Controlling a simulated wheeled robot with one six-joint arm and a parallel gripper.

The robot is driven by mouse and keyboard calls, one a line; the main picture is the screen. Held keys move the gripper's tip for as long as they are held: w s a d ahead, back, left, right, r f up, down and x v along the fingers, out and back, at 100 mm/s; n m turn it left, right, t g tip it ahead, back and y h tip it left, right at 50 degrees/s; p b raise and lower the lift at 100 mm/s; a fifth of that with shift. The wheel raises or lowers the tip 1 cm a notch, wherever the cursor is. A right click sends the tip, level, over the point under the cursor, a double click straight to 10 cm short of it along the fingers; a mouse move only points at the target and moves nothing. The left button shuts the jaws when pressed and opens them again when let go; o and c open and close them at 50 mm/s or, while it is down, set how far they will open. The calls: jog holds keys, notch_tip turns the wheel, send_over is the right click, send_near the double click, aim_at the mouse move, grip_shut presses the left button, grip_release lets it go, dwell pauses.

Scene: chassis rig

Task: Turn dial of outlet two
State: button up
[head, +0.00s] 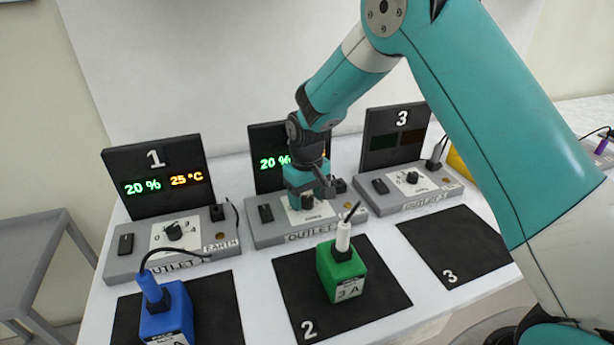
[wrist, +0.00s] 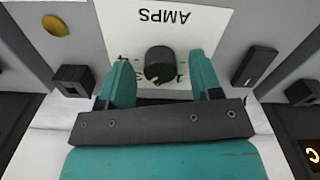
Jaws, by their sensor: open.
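The outlet two box (head: 264,236) is grey and stands in the middle of the row, with a lit screen (head: 268,162) reading 20 % behind it. My gripper (head: 309,195) is over its dial area and hides the dial in the head view. In the wrist view the round black dial (wrist: 160,64) sits on a white plate (wrist: 190,25) marked AMPS. My open gripper (wrist: 163,84) has one finger on each side of the dial, with a gap visible on both sides. Whether the fingertips are at the dial's height I cannot tell.
Outlet one (head: 155,262) is at left with a lit screen, outlet three (head: 418,200) at right with a dark screen. A green block (head: 342,272) with a white plug stands on mat 2 (head: 300,305). A blue block (head: 167,318) stands on the left mat. Mat 3 (head: 455,250) is empty.

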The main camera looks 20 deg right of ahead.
aim_at(307, 199)
notch_tip(307, 199, up, 17)
jog(key=b, duration=0.1)
dwell(0.5)
jog(key=s+a+r+n+y, duration=0.1)
jog(key=s+a+n+y, duration=0.1)
jog(key=s, duration=1.3)
jog(key=s+a+n+y, duration=0.2)
jog(key=s, duration=1.4)
jog(key=shift+a+r, duration=0.3)
jog(key=shift+r, duration=0.1)
